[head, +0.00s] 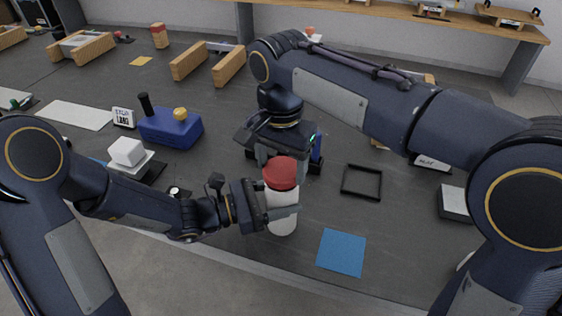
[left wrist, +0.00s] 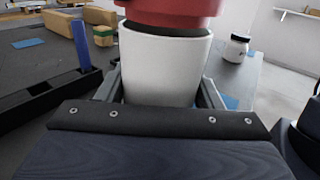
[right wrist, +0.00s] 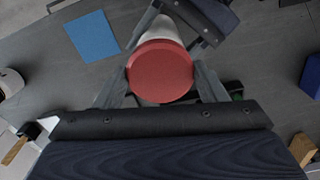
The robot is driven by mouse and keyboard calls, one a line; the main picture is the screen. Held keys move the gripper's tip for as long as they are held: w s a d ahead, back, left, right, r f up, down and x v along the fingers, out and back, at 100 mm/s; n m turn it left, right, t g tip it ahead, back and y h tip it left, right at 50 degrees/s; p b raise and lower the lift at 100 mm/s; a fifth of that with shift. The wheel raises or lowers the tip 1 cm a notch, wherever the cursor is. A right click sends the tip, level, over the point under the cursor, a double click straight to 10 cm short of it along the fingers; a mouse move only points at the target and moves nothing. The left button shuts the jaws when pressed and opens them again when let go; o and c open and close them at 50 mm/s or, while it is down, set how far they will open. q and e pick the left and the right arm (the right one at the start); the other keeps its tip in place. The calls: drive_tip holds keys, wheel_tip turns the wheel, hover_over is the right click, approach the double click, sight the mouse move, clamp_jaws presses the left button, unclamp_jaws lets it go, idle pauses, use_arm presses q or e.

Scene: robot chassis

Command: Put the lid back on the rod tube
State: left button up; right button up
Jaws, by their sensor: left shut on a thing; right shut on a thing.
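The rod tube (head: 281,219) is a white cylinder standing upright near the middle of the table. My left gripper (head: 270,212) is shut around its body from the left; the tube (left wrist: 163,68) fills the middle of the left wrist view. The red lid (head: 281,173) is at the top of the tube. In the left wrist view the lid (left wrist: 172,9) overlaps the tube's mouth, with a dark, slightly slanted gap under it; I cannot tell if it is seated. My right gripper (right wrist: 160,77) is shut on the lid (right wrist: 160,72) from above. The tube's inside is hidden.
A blue square mat (head: 342,252) and a black square frame (head: 362,182) lie right of the tube. A blue box with a black knob (head: 170,128) stands at left. A dark rack with a blue post (head: 316,150) is close behind the tube.

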drive_tip(key=shift+f, duration=0.7)
drive_tip(key=o, duration=1)
drive_tip(key=shift+r, duration=0.1)
wheel_tip(320, 180, up, 12)
drive_tip(key=shift+f, duration=0.1)
use_arm(q)
drive_tip(key=o, duration=1.5)
